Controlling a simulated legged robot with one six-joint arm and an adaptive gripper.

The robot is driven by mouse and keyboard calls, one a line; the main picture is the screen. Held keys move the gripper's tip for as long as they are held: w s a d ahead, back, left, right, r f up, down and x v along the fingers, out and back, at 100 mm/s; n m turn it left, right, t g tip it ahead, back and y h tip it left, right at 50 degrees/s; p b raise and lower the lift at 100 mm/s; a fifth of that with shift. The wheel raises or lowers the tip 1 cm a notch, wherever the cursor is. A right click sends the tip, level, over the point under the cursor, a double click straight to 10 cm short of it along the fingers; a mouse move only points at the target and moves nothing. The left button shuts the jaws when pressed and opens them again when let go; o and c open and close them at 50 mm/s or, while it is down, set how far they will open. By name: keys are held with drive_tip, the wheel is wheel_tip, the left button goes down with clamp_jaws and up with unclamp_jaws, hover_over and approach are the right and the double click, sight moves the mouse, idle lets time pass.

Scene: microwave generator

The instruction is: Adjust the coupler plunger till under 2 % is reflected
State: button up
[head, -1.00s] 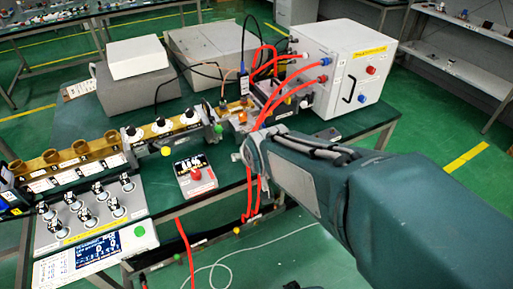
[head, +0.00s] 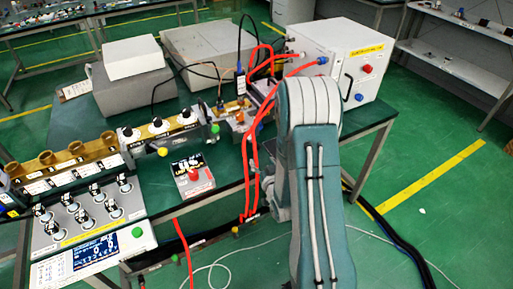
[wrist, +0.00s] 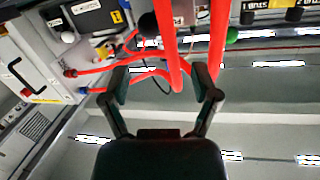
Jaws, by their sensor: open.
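The brass waveguide line (head: 70,163) runs along the bench at the left of the head view, with several dark knobs on its white-labelled section (head: 158,125). A yellow ball knob (head: 163,152) and a green ball knob (head: 214,128) stick out along its front side. I cannot tell which part is the coupler plunger. A panel display (head: 95,250) is lit at lower left; its figures are too small to read surely. My gripper (wrist: 160,82) is open in the wrist view, with no knob between its fingers. A green ball (wrist: 232,35) and a dark ball (wrist: 148,20) show beyond it.
Red hoses (wrist: 168,45) hang across the wrist view close by the fingers; contact cannot be told. A white cabinet (head: 335,55) and grey boxes (head: 135,90) stand at the back. A small box with a red button (head: 193,175) sits on the bench.

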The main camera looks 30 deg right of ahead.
sight(257, 147)
drive_tip(key=shift+m+t, duration=0.3)
drive_tip(key=shift+t, duration=0.3)
drive_tip(key=w, duration=0.3)
drive_tip(key=w+d+f, duration=0.1)
drive_tip(key=w, duration=0.2)
drive_tip(key=w+d+f, duration=0.1)
drive_tip(key=w, duration=0.2)
drive_tip(key=shift+d+f, duration=0.15)
drive_tip(key=shift+d, duration=0.1)
drive_tip(key=shift+c, duration=0.3)
